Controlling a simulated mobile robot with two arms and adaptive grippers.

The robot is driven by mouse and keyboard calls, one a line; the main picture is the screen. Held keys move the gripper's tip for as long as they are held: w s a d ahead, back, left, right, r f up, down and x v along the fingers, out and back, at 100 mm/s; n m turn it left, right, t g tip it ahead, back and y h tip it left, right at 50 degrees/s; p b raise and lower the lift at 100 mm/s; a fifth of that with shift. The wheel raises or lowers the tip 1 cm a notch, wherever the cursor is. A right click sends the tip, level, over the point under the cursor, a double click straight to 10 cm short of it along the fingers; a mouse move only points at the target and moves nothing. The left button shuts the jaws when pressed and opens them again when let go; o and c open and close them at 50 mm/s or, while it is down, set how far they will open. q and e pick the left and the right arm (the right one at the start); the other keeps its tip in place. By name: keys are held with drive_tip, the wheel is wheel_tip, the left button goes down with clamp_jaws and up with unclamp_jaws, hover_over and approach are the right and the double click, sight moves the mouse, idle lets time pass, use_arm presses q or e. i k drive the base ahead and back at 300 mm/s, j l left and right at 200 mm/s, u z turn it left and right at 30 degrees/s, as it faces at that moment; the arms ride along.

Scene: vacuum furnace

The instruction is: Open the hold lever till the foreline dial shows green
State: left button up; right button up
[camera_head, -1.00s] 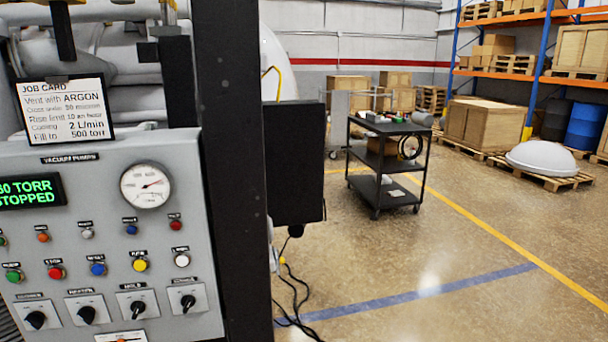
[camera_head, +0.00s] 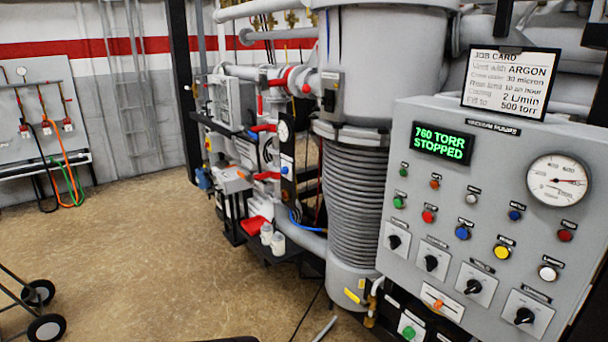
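I cannot pick out for sure which part is the hold lever. Red handles, an upper one (camera_head: 264,128) and a lower one (camera_head: 266,176), show on the pipework left of the ribbed grey column. A small round dial (camera_head: 283,131) sits on a dark upright plate beside them; I see no green on it, and its marks are too small to read. A larger white dial (camera_head: 558,180) is on the control panel, its needle pointing right. Which dial is the foreline one cannot be told from here. Neither of my grippers is in view.
The grey control panel (camera_head: 450,180) reads "760 TORR STOPPED" and carries buttons and knobs. A job card (camera_head: 510,82) stands on top. A wheeled cart (camera_head: 40,310) is at the lower left. The floor (camera_head: 140,240) left of the pump equipment is mostly clear.

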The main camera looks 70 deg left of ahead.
sight(238, 173)
drive_tip(key=u, duration=1.65)
drive_tip(key=i+j+u, duration=0.8)
drive_tip(key=i, duration=0.15)
drive_tip(key=k+l, duration=0.05)
